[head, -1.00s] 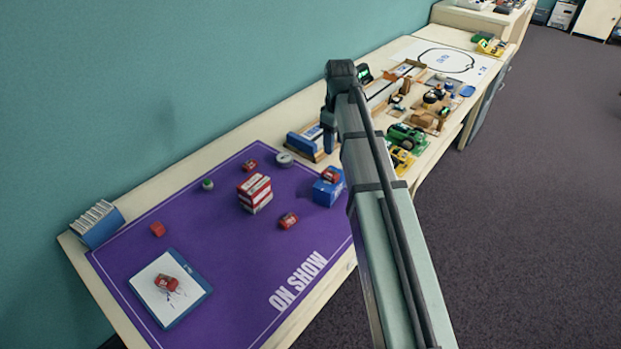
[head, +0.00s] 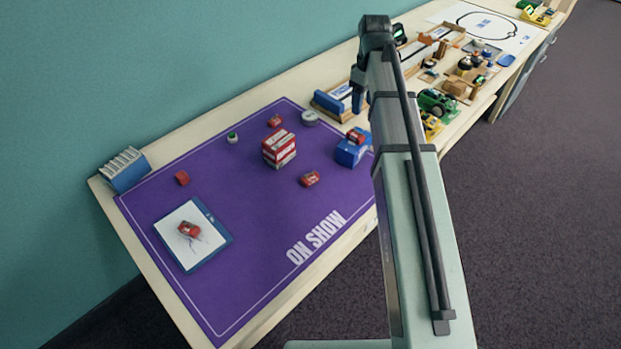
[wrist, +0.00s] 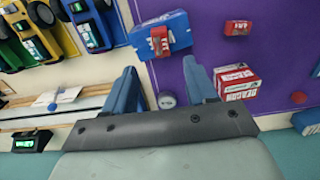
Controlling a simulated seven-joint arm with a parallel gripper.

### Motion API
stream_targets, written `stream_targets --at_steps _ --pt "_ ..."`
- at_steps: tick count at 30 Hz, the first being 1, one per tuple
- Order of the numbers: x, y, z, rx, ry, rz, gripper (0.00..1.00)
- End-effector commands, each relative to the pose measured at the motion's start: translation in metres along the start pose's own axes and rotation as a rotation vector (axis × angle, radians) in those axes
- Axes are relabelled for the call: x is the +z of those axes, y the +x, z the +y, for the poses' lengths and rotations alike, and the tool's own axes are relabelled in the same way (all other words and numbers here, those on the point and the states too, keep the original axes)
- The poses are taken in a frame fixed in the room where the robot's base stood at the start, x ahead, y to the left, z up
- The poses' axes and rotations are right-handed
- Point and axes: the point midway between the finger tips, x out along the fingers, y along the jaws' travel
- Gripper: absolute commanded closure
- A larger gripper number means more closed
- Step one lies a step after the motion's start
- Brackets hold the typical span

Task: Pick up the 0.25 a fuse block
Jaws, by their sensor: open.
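Several small red blocks are on the purple mat (head: 250,215); which one is the 0.25 A fuse block I cannot read for sure. One red block (head: 356,134) lies on a blue box (head: 350,153) and also shows in the wrist view (wrist: 159,40). Another (head: 310,179) lies in front of the red-and-white boxes and shows in the wrist view (wrist: 237,28). Others are at the back (head: 275,120), at the left (head: 182,178) and on a clipboard (head: 189,229). My gripper (head: 357,97) is open and empty; its blue fingers (wrist: 160,68) are above the table near the mat's right edge.
Red-and-white boxes (head: 279,149) are stacked mid-mat. A grey round thing (head: 310,117) and a green-topped one (head: 232,137) stand behind. A rack (head: 123,170) is at the left. Toy vehicles (head: 437,104) crowd the table at right. The mat's front is clear.

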Motion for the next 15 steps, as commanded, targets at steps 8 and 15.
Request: stream_targets --at_steps 8,15 --pt "0.000 0.000 0.000 0.000 0.000 0.000 0.38" --pt "-0.021 0.002 -0.024 -0.002 -0.046 -0.002 0.38"
